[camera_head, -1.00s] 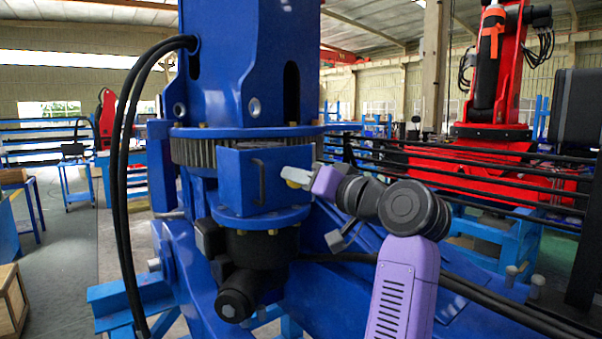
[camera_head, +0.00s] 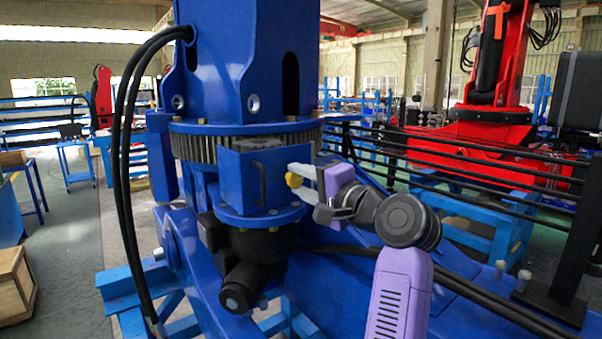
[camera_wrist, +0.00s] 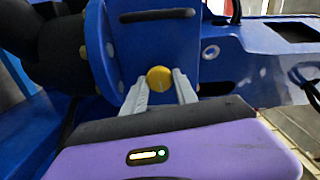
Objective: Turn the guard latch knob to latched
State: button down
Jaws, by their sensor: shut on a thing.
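The guard latch knob (camera_head: 293,180) is a small round yellow knob at the right side of the blue guard box (camera_head: 238,180). It also shows in the wrist view (camera_wrist: 159,78), between the fingertips of my gripper (camera_wrist: 160,86). In the head view my gripper (camera_head: 299,178) reaches the knob from the right, its grey fingers shut on it. A dark handle (camera_head: 262,184) is on the box's front face. Whether the knob stands at its latched position cannot be told.
A toothed ring (camera_head: 195,148) sits above the box and a black motor (camera_head: 243,285) hangs below. Black cables (camera_head: 122,180) loop down at the left. A black railing (camera_head: 470,165) and a red robot (camera_head: 490,110) stand at the right. Open floor lies at the left.

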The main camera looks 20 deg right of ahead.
jog(key=shift+m+p, duration=0.4)
jog(key=shift+m, duration=0.4)
jog(key=c, duration=1)
grip_release()
jog(key=shift+s, duration=0.1)
jog(key=b+v, duration=0.2)
jog(key=v, duration=0.5)
jog(key=shift+s+d, duration=0.15)
jog(key=shift+s, duration=0.15)
